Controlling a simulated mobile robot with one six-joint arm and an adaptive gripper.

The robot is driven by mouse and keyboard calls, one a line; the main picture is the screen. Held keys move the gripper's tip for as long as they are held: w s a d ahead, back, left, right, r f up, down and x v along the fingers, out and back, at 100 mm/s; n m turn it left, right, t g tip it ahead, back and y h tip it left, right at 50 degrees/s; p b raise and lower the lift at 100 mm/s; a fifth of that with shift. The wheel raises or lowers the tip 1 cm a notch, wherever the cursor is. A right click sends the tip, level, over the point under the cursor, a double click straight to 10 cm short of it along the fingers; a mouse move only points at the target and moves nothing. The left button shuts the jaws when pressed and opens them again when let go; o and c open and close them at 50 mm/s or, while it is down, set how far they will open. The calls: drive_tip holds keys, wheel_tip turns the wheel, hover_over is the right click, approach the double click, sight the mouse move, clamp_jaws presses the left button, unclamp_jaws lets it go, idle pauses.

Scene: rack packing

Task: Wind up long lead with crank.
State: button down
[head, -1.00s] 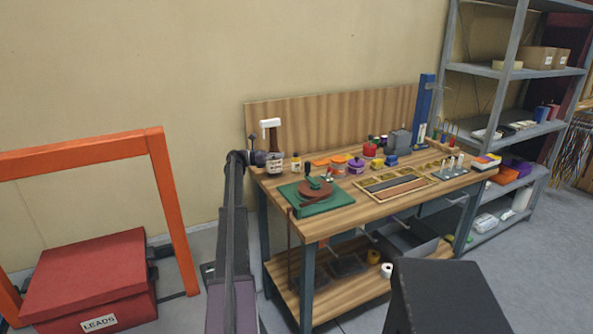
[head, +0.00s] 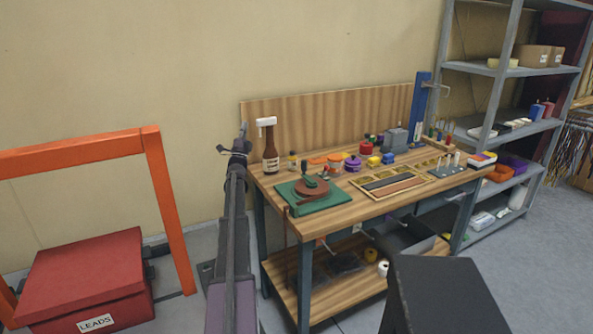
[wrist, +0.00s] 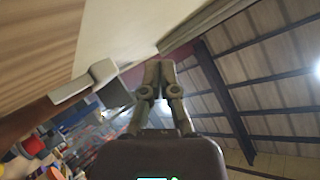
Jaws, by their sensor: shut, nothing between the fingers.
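The winder does not show in the wrist view.
A brown spray bottle (head: 270,148) stands close right of my gripper; it also shows in the wrist view (wrist: 28,122). Pots and a parts tray (head: 348,184) fill the bench's middle. A red LEADS box (head: 85,270) and an orange frame (head: 150,141) are at left.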

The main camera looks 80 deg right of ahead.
drive_tip(key=w+a+f+n+t+y, duration=0.1)
drive_tip(key=a+f+n+t+y, duration=0.35)
drive_tip(key=n, duration=0.75)
drive_tip(key=w+a+f+n+t+y, duration=0.1)
drive_tip(key=w+f+n+t+y, duration=0.1)
drive_tip(key=f+n+t+y, duration=0.55)
drive_tip(key=s+a+f+n+g, duration=0.1)
drive_tip(key=s+a+n+g, duration=0.3)
drive_tip(key=s+g, duration=0.4)
drive_tip(key=s+a+f+n+g+h, duration=0.1)
drive_tip(key=s+a+f+n+g, duration=0.1)
drive_tip(key=s+a+n+g, duration=0.3)
drive_tip(key=s+n+g, duration=0.2)
drive_tip(key=s, duration=0.1)
drive_tip(key=shift+s+a+g+b, duration=0.2)
drive_tip(key=shift+s+g+b, duration=0.05)
drive_tip(key=shift+g+b, duration=0.15)
drive_tip(key=shift+d, duration=0.15)
